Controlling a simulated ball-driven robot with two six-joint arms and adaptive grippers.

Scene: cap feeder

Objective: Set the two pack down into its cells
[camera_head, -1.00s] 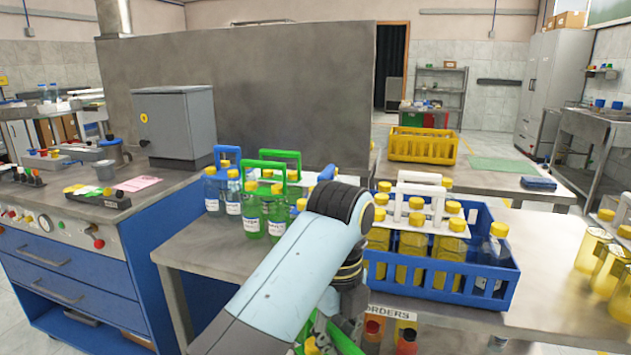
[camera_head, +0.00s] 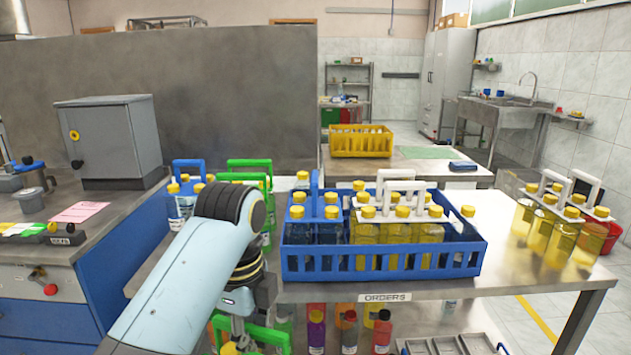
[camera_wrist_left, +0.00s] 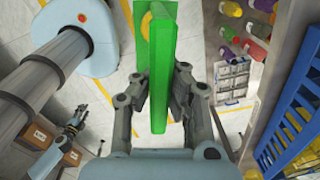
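A pack with a green handle (camera_wrist_left: 163,70) hangs at my left gripper (camera_wrist_left: 163,100). The fingers close in on both sides of the handle in the wrist view. In the head view part of this green pack (camera_head: 268,337) and a yellow cap show low at the left, below the table top; my arm hides the rest. The blue crate (camera_head: 380,265) stands on the table, right of my left gripper. Its left part holds a blue-handled pack (camera_head: 328,228), its middle white-handled packs (camera_head: 395,212), its right a capped bottle (camera_head: 467,222).
Other green-handled (camera_head: 250,165) and blue-handled packs (camera_head: 186,168) stand on the table behind my arm. White-handled yellow packs (camera_head: 560,232) stand at the right end. Bottles (camera_head: 350,332) and a grey tray (camera_head: 448,345) sit below the table edge.

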